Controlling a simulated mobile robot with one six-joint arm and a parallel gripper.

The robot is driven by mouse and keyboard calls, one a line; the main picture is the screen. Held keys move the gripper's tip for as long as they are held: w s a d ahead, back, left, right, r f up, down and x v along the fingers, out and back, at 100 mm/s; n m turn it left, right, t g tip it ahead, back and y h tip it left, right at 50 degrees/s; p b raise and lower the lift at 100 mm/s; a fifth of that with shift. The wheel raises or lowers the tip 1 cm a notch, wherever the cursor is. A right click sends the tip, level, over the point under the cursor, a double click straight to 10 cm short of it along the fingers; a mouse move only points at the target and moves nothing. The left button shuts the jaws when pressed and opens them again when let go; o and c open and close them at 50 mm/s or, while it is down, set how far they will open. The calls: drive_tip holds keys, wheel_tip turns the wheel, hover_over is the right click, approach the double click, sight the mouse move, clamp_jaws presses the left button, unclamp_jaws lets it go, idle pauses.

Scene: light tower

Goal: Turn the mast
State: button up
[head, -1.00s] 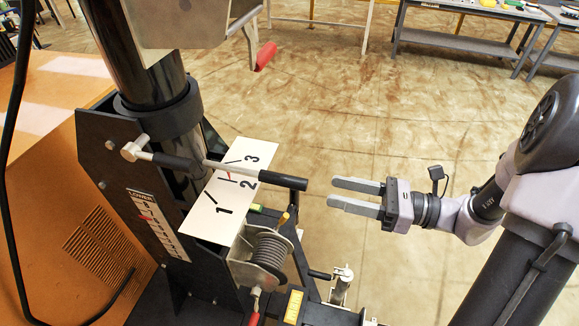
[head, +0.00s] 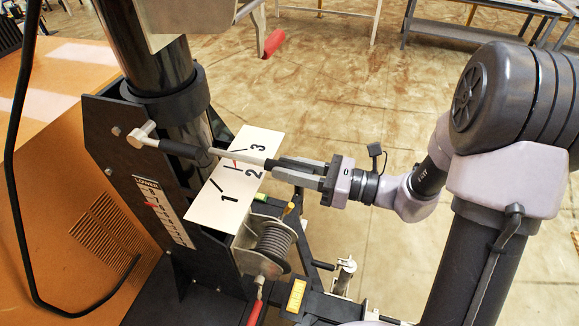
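The mast (head: 153,62) is a thick, dark, glossy tube standing upright through a black collar at the upper left. A horizontal lever runs in front of it, with a black grip (head: 175,148) on its left part and a pale rod (head: 238,159) to the right.
A cable winch (head: 273,247) with a red handle (head: 256,304) sits below the plate. A scale labelled LOWER (head: 163,208) is on the black bracket. An orange housing (head: 75,170) is at left. Open floor lies behind my arm, with workbenches beyond.

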clamp_jaws()
idle(1.1)
